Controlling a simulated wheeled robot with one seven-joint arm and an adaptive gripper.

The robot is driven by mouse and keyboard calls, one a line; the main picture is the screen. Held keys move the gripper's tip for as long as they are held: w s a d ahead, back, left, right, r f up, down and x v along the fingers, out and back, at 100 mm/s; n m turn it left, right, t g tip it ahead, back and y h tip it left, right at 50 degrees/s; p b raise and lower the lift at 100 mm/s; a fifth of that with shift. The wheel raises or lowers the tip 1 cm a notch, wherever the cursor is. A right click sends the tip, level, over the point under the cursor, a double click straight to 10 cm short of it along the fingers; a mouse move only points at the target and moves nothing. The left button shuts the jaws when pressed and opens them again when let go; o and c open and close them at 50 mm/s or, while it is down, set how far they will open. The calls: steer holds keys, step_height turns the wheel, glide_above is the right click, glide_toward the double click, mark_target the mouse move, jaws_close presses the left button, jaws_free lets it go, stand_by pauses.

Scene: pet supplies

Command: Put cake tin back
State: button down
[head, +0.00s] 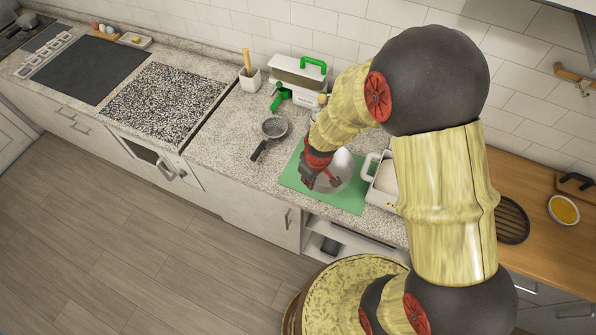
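A pale silvery round vessel (345,171), which may be the cake tin, stands on a green mat (350,200) on the speckled counter. My gripper (309,178) is at the left side of this vessel, low over the mat. My red and black fingers overlap the vessel's near left edge in the picture. My wrist hides part of the vessel. I cannot tell whether the fingers touch it or how far they are open.
A white handled container (381,187) stands close right of the mat, partly hidden by my arm. A dark-handled sieve (274,127) lies to the left. A green-handled box (299,72) stands behind. An open shelf (318,243) is below the counter. The floor at left is clear.

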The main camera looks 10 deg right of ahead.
steer(key=w, duration=0.1)
steer(key=w+f, duration=0.1)
steer(key=w, duration=0.1)
steer(key=w+a+f, duration=0.1)
steer(key=w, duration=0.1)
steer(key=shift+a+f+p, duration=0.1)
steer(key=shift+f+p, duration=0.05)
steer(key=shift+p, duration=0.15)
steer(key=w+f, duration=0.3)
steer(key=w+a+f, duration=0.1)
steer(key=f, duration=0.1)
steer(key=shift+w+f, duration=0.1)
steer(key=shift+w, duration=0.05)
steer(key=shift+w+f+p, duration=0.25)
steer(key=shift+f+p, duration=0.05)
steer(key=shift+f, duration=0.1)
steer(key=shift+f+p, duration=0.35)
steer(key=shift+f, duration=1.1)
steer(key=shift+f, duration=0.2)
steer(key=c, duration=2)
jaws_free()
steer(key=shift+c, duration=0.2)
steer(key=shift+r, duration=0.1)
